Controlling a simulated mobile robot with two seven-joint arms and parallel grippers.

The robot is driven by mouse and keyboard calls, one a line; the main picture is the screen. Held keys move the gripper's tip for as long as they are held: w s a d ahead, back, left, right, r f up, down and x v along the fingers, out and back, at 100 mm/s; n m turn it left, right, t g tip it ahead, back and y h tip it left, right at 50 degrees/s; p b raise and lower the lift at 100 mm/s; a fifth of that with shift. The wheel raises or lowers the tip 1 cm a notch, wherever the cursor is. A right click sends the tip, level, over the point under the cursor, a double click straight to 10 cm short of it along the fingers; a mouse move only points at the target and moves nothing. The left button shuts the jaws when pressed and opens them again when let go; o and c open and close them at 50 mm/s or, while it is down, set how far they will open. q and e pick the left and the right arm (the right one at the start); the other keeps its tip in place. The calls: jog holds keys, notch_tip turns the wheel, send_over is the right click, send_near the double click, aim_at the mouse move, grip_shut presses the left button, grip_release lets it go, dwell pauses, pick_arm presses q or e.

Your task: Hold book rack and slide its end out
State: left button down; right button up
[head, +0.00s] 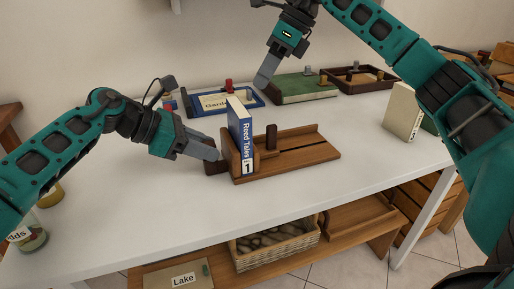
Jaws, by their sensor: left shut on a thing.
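The wooden book rack (308,153) lies on the white table, with a long grooved base running to the right. A blue book labelled Reed Tales (246,142) stands upright in it, beside the rack's left end panel. A dark upright knob (271,137) stands on a small block right of the book. My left gripper (216,155) is shut at the rack's left end, by a dark brown block (216,168); its fingertips hide the exact contact. My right gripper (263,82) is raised behind the rack, apart from it, pointing down; its finger gap is not visible.
Behind the rack are a blue-framed tray (211,102), a green board (303,88) and a dark brown tray (356,79). A cream book (402,112) stands at right. Below the table are a basket (272,245) and drawers. The table's front is clear.

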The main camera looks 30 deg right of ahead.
aim_at(272, 125)
jog(key=s+n+g+h, duration=0.1)
jog(key=n, duration=0.1)
jog(key=s+f+n+h, duration=0.1)
jog(key=n+h, duration=0.1)
jog(key=s+a+f+n+g+h, duration=0.1)
jog(key=s+n+h, duration=0.1)
jog(key=shift+g, duration=0.3)
jog(key=shift+n, duration=0.3)
jog(key=shift+f, duration=3.5)
jog(key=shift+c, duration=0.4)
grip_shut()
